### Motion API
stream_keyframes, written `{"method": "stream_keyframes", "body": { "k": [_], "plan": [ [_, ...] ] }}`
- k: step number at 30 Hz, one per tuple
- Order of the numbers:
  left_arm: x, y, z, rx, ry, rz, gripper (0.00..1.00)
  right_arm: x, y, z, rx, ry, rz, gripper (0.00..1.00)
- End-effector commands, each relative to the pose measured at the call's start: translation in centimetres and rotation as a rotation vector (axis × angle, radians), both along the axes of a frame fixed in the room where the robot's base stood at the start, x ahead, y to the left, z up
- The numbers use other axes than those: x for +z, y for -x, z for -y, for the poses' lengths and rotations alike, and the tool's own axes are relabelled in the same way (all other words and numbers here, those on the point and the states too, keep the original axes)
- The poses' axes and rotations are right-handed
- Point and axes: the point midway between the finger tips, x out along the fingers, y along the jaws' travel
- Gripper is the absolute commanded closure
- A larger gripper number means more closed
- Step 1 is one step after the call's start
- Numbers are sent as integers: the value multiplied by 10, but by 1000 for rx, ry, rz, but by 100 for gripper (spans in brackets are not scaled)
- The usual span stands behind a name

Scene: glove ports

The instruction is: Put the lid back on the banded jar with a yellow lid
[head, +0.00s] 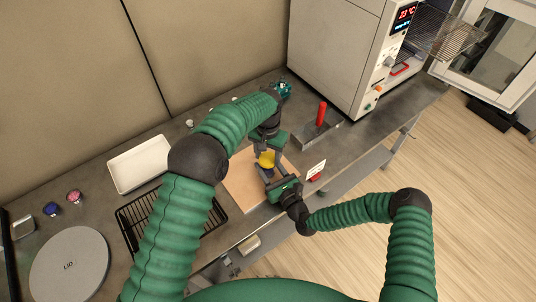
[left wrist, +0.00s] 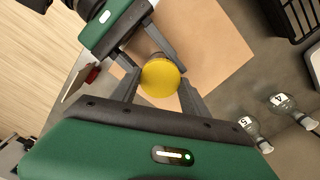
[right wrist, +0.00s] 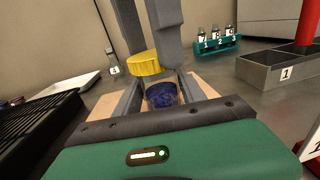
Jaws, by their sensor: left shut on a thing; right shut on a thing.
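The yellow lid (head: 266,158) is between the fingers of my left gripper (head: 265,152), which is shut on it. The lid also shows from above in the left wrist view (left wrist: 162,84). In the right wrist view the lid (right wrist: 145,64) hangs just above the jar, slightly tilted and a little left of it. The jar (right wrist: 162,95) has dark blue contents and stands between the fingers of my right gripper (right wrist: 158,97), which is shut on it. In the left wrist view the lid hides most of the jar. The jar's bands cannot be made out.
A tan board (head: 243,180) lies beneath the grippers. A white tray (head: 140,165), a black rack (head: 128,222) and a round grey disc marked LID (head: 70,264) are at left. A grey bin with a red handle (head: 321,114) and a teal vial rack (right wrist: 215,46) stand beyond.

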Motion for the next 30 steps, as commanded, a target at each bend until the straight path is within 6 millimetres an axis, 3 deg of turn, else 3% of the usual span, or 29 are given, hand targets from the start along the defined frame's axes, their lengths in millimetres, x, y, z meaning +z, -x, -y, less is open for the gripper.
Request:
{"method": "stream_keyframes", "body": {
  "k": [21,27,30],
  "plan": [
    [0,-3,0,-2413,-4,1,84,0,1,0,2,0,-1,100],
    [0,-4,0,-2947,-9,-1,84,0,2,-1,4,0,-1,100],
    [0,-4,1,-3079,-12,-2,84,-1,2,-2,5,0,-1,100]
  ]
}}
